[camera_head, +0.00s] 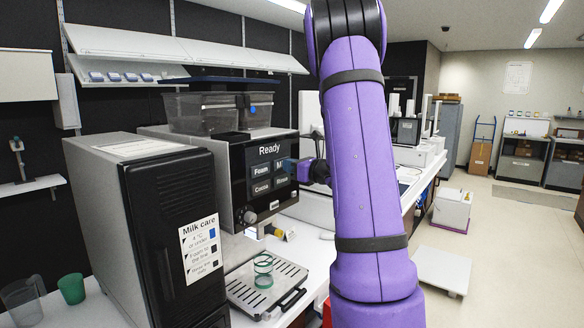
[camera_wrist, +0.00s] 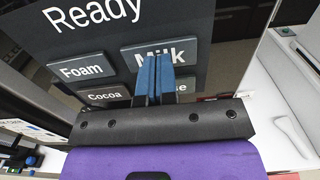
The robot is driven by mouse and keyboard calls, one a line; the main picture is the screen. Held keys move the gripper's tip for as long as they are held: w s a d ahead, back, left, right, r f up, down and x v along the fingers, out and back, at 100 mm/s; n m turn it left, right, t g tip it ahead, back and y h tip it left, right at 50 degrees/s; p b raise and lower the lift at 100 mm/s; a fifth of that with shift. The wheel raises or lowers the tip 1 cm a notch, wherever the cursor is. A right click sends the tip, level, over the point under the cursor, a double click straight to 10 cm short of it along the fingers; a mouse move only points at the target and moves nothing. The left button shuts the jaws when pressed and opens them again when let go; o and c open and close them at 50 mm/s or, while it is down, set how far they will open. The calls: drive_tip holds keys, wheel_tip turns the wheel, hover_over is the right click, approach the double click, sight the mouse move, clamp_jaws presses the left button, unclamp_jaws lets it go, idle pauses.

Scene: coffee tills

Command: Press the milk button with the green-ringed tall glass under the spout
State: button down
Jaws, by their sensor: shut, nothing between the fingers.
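The milk machine (camera_head: 232,192) has a dark front screen reading "Ready" with Foam, Milk, Cocoa and a fourth, partly hidden button. The Milk button (camera_wrist: 180,52) shows in the wrist view, its lower middle covered by my fingers. My gripper (camera_wrist: 154,60) is shut and empty, its blue fingertips over the Milk button; I cannot tell whether they touch it. In the head view my gripper (camera_head: 291,164) is at the screen's right side.
A black-fronted unit with a "Milk care" label (camera_head: 200,249) stands left of the machine. A green cup (camera_head: 71,288) and a grey cup (camera_head: 22,302) are at the far left. Clear bins (camera_head: 200,113) sit on top of the machine. The floor at right is mostly open.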

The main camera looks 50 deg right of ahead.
drive_tip(key=shift+w, duration=0.15)
drive_tip(key=shift+w, duration=0.45)
drive_tip(key=shift+s, duration=0.1)
drive_tip(key=s, duration=0.5)
drive_tip(key=shift+s+d, duration=0.1)
drive_tip(key=shift+d, duration=0.1)
idle(0.3)
drive_tip(key=shift+a, duration=0.1)
idle(0.7)
